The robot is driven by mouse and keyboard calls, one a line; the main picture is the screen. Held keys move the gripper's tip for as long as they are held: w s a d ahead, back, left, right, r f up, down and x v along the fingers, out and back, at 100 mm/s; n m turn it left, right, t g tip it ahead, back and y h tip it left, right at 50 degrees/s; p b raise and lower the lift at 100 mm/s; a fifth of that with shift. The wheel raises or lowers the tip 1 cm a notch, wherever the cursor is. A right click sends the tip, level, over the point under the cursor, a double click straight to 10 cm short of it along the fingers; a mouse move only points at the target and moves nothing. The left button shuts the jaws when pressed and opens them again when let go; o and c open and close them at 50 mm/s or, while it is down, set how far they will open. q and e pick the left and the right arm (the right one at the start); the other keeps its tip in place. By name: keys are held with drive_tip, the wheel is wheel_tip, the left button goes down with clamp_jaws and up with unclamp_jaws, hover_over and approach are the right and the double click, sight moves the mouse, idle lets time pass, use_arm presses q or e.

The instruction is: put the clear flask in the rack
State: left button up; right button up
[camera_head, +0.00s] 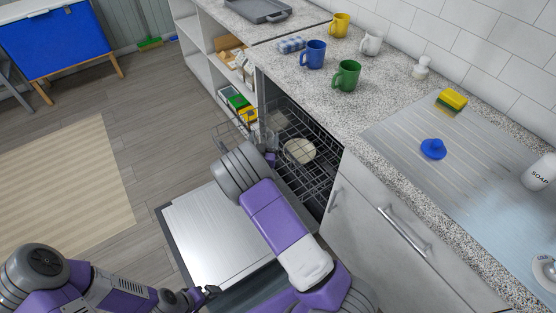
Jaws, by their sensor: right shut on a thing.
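The dishwasher rack (318,180) is a dark wire rack inside the open dishwasher below the counter. My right gripper (271,158) is at the rack's left side, mostly hidden behind my own wrist. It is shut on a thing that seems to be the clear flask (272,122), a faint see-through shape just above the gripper. The flask's outline is hard to make out, and I cannot tell whether it touches the rack. My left gripper (207,292) is low near the dishwasher door, away from the rack; its opening is too small to judge.
A pale round dish (299,151) lies in the rack. The dishwasher door (215,235) is folded down. On the counter stand a green mug (346,76), a blue mug (313,55), a yellow mug (339,25) and a white mug (371,42). Shelves (210,60) stand behind.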

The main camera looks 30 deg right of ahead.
drive_tip(key=d+f+h+b, duration=0.1)
drive_tip(key=d+f+b, duration=0.1)
drive_tip(key=d+f, duration=0.55)
wheel_tip(320, 180, down, 8)
drive_tip(key=d+b, duration=0.1)
drive_tip(key=b, duration=0.2)
drive_tip(key=shift+w+d+m+g, duration=0.2)
drive_tip(key=shift+w+m+g, duration=0.1)
drive_tip(key=shift+m+g, duration=0.1)
